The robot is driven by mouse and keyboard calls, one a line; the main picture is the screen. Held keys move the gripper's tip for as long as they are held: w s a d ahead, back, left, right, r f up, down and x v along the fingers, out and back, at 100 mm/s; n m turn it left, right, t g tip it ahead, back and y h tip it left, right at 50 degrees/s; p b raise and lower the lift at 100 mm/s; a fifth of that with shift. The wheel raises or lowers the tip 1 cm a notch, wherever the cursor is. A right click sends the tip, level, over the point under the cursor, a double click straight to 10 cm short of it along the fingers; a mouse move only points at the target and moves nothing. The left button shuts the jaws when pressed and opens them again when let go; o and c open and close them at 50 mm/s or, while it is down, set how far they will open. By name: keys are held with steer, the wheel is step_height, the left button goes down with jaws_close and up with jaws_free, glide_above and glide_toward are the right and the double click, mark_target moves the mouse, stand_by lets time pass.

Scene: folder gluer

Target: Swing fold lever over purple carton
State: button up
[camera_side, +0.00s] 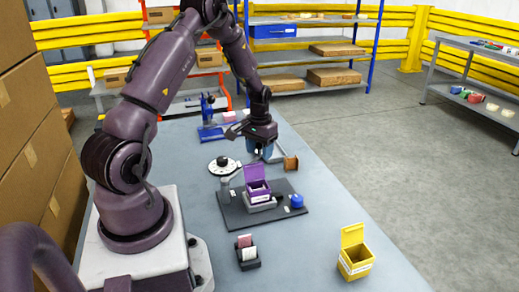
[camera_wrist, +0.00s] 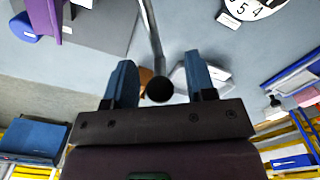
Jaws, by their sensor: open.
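The purple carton (camera_side: 257,188) stands with its lid up in a grey holder on a dark base plate (camera_side: 232,217). Part of the carton (camera_wrist: 46,16) shows at the top left of the wrist view. The fold lever is a thin grey rod (camera_wrist: 150,35) with a dark round end knob (camera_wrist: 160,89) in the wrist view. My gripper (camera_side: 263,150) is above the table behind the carton. In the wrist view my gripper's blue fingers (camera_wrist: 158,60) are open, one on each side of the lever's knob, with gaps visible. Depth between knob and fingers is hard to tell.
A blue knob (camera_side: 296,200) sits on the plate's right side. A white dial (camera_side: 224,165) lies behind it, and a brown spool (camera_side: 291,163) stands to the right. A card holder (camera_side: 247,252) and an open yellow box (camera_side: 355,252) are in front.

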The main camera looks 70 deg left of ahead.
jaws_close()
steer(key=shift+d, duration=0.1)
steer(key=d+m, duration=0.3)
steer(key=w+d+m, duration=0.1)
steer(key=d+m, duration=0.2)
steer(key=d, duration=0.1)
steer(key=w+d+m, duration=0.1)
steer(key=d+m, duration=0.2)
steer(key=d, duration=0.1)
steer(key=shift+w+d, duration=0.1)
steer(key=shift+w, duration=0.1)
steer(key=shift+s+d+m, duration=0.25)
steer(key=shift+d+m, duration=0.4)
steer(key=shift+d, duration=0.1)
steer(key=shift+s+d+m, duration=0.2)
steer(key=shift+d+m, duration=0.45)
steer(key=shift+d, duration=0.1)
jaws_free()
